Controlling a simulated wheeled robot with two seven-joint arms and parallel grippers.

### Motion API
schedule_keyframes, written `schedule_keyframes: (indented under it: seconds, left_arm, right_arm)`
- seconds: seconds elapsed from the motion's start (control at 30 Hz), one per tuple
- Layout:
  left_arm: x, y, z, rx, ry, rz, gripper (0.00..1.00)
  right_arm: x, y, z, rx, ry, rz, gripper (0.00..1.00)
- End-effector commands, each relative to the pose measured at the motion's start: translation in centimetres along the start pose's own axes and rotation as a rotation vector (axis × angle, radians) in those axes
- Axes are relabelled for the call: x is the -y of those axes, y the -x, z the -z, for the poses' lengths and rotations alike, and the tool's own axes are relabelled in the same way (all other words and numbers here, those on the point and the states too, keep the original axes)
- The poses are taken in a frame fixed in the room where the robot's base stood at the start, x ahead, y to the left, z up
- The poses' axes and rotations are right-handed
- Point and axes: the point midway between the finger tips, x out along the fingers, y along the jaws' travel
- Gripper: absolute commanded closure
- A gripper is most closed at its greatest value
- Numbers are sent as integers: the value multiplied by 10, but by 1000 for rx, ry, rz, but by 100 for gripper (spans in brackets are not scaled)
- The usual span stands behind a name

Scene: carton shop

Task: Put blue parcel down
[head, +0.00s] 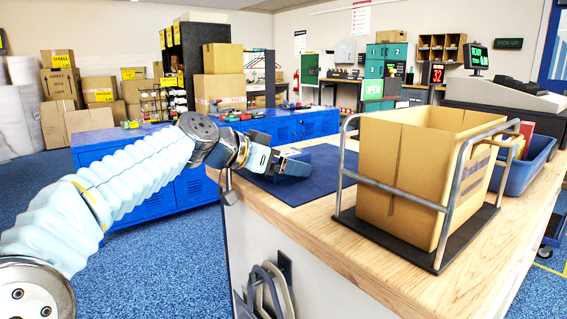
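The blue parcel (293,165) is a small grey-blue box with a dark patch on top. It is low over the dark blue mat (322,184) on the wooden counter; I cannot tell whether its underside touches the mat. My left gripper (268,160) reaches in from the left and meets the parcel's left end. Its fingertips are partly hidden against the parcel, so I cannot see whether they are closed on it. My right gripper is not in view.
A large open carton (410,170) stands in a metal-railed frame (447,212) on the counter, right of the mat. A blue bin (527,168) is behind it. The counter's wooden front strip (330,232) is clear. Blue cabinets (285,128) stand beyond.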

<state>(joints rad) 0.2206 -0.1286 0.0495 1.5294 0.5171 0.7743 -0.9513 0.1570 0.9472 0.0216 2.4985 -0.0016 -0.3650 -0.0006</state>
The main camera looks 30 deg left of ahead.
Motion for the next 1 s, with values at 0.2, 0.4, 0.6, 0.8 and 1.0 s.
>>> schedule_keyframes:
  seconds: [0.2, 0.4, 0.6, 0.8, 1.0]
  left_arm:
    - [0, 4, 4, -1, 0, 1, 6]
    - [0, 43, 2, -4, -2, 4, 6]
    - [0, 89, 3, -3, -1, 2, 6]
    - [0, 116, 2, -1, -1, 1, 6]
    - [0, 121, 2, 0, 0, -1, 6]
  right_arm:
    - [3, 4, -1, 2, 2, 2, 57]
    - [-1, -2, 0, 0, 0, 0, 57]
    - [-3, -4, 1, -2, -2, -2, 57]
    - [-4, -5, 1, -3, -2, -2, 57]
    - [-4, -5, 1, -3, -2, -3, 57]
